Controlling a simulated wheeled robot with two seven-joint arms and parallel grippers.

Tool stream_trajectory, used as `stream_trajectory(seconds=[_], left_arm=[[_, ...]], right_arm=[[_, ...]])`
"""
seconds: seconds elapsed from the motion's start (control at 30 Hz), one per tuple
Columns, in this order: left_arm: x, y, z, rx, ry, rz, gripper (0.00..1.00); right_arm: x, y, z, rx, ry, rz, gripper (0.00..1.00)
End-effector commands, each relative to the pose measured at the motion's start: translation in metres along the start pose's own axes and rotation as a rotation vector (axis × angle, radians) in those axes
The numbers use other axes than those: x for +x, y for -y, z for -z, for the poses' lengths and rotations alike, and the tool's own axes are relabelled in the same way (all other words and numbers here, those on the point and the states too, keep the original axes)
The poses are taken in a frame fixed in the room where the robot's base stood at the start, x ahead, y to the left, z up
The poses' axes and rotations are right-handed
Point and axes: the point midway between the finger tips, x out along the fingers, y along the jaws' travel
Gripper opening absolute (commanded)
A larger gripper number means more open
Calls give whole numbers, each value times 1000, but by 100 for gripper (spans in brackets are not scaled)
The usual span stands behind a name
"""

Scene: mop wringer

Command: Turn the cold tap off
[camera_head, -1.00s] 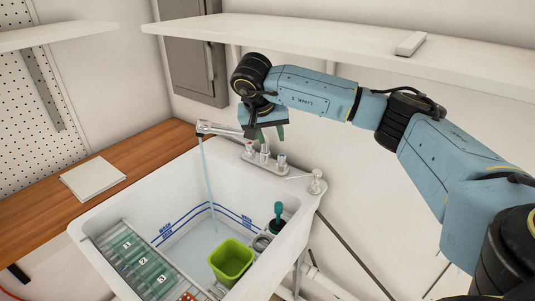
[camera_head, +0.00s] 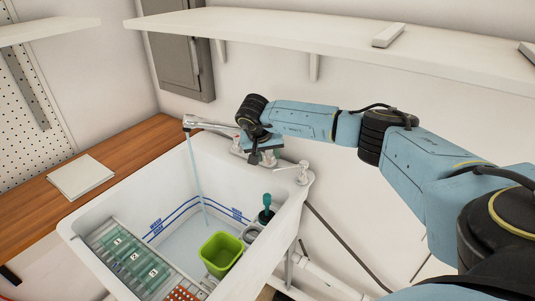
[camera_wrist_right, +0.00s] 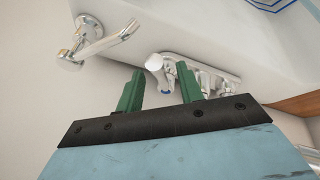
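The chrome mixer tap's spout (camera_head: 190,124) sticks out over the white sink, and a stream of water (camera_head: 195,170) runs from it. My right gripper (camera_head: 262,158) is low over the tap body, hiding most of its handles in the head view. In the right wrist view its two green fingers (camera_wrist_right: 160,78) are apart. A pale tap handle with a blue mark (camera_wrist_right: 155,64) shows at the gap between the fingertips; I cannot tell whether they touch it. More chrome fittings (camera_wrist_right: 205,78) lie beside the right finger. My left gripper is not in view.
A separate chrome lever fitting (camera_head: 300,170) stands right of the tap; it also shows in the wrist view (camera_wrist_right: 92,40). The sink (camera_head: 90,207) holds a green bucket (camera_head: 221,254) and a teal-handled tool (camera_head: 266,210). A white shelf (camera_head: 300,35) overhangs behind.

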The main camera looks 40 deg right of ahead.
Motion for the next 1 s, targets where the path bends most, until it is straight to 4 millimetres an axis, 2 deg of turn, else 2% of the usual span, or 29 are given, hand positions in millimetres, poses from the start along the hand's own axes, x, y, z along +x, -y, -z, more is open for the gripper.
stream_trajectory(seconds=[0.13, 0.17, 0.43, 0.77, 1.0], left_arm=[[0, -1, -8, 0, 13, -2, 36], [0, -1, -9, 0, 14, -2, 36], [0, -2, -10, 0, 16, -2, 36], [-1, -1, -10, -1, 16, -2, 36], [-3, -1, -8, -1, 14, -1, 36]], right_arm=[[0, 0, 0, 0, 0, 0, 37], [0, 0, 0, 0, 0, 0, 34], [0, 0, 0, 0, 0, 0, 0], [-1, -1, 0, -4, -1, 2, 0], [0, -6, 0, -67, -15, 27, 0]])
